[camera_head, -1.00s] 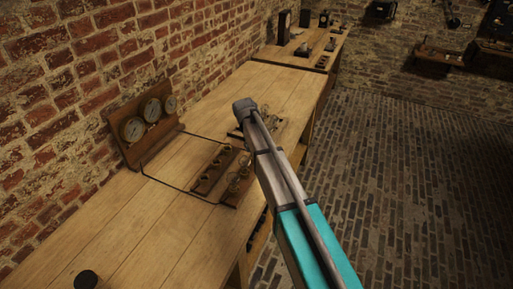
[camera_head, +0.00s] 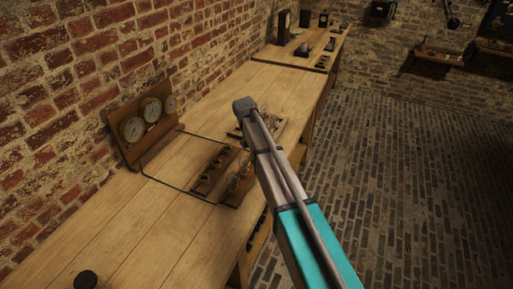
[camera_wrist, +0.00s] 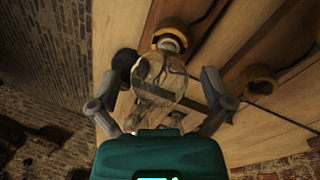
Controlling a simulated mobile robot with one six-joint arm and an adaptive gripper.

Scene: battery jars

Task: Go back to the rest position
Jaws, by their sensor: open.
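My gripper (camera_wrist: 162,98) shows in the wrist view with its two fingers spread apart. A clear glass bulb-shaped piece (camera_wrist: 158,75) with a pale cap appears between and beyond the fingers; I see no finger closed on it, and cannot tell the gap. In the head view my arm reaches over the long wooden bench, and its gripper cannot be made out there. A wooden rack with small round pieces (camera_head: 208,176) stands on the bench beside my arm. More small glass pieces (camera_head: 268,122) sit on a board just behind the arm, partly hidden.
A wooden panel with round gauges (camera_head: 131,128) stands against the brick wall at left. A dark cable (camera_head: 172,187) runs from it across the bench. A dark round knob (camera_head: 86,280) is at the near edge. The brick floor (camera_head: 400,190) at right is clear.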

